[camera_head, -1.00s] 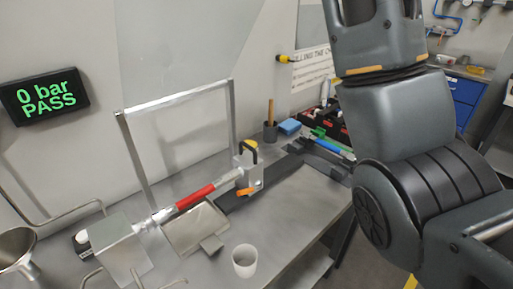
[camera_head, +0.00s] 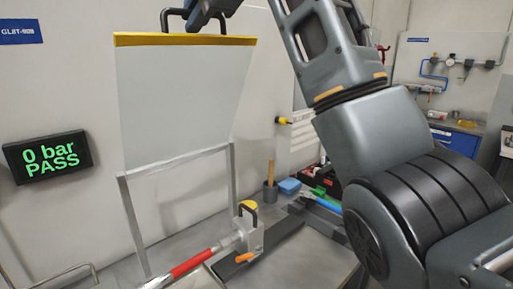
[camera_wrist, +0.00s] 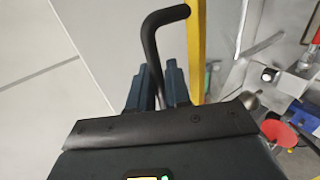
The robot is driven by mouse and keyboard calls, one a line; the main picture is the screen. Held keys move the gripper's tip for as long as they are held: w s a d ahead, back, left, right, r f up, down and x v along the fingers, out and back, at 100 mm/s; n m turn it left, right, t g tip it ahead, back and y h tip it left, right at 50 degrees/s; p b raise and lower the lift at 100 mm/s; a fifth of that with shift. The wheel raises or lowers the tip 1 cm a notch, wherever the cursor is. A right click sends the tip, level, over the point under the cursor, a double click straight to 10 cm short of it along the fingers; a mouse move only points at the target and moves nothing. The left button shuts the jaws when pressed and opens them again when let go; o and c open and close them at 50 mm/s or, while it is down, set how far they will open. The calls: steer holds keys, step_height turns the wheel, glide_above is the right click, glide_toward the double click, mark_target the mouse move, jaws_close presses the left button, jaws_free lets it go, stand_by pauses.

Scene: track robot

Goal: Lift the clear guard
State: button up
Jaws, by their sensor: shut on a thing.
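The clear guard (camera_head: 178,100) is a see-through, greyish panel with a yellow top edge. It stands raised, nearly upright, above a metal frame (camera_head: 232,180), with its lower edge near the frame's top bar. A black bar handle (camera_head: 168,16) sits on the yellow edge. My gripper (camera_head: 205,10) is at the top of the head view, at the handle and partly cut off. In the wrist view my gripper (camera_wrist: 160,85) has its dark fingers closed on either side of the handle (camera_wrist: 150,40). The guard's yellow edge (camera_wrist: 196,50) runs just right of the fingers.
A red-sleeved rod (camera_head: 192,264) and a clamp block with an orange lever (camera_head: 250,238) lie below the frame. A display (camera_head: 48,157) on the wall reads "0 bar PASS". A cup with a wooden handle (camera_head: 270,190) stands farther back.

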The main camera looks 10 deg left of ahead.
steer(key=shift+r, duration=0.15)
steer(key=shift+w+a+r, duration=0.25)
steer(key=shift+w+a, duration=0.3)
steer(key=shift+a, duration=0.15)
steer(key=shift+w+a+r, duration=0.25)
steer(key=shift+w+a, duration=0.25)
steer(key=shift+a, duration=0.15)
steer(key=o, duration=1.3)
steer(key=shift+f, duration=0.15)
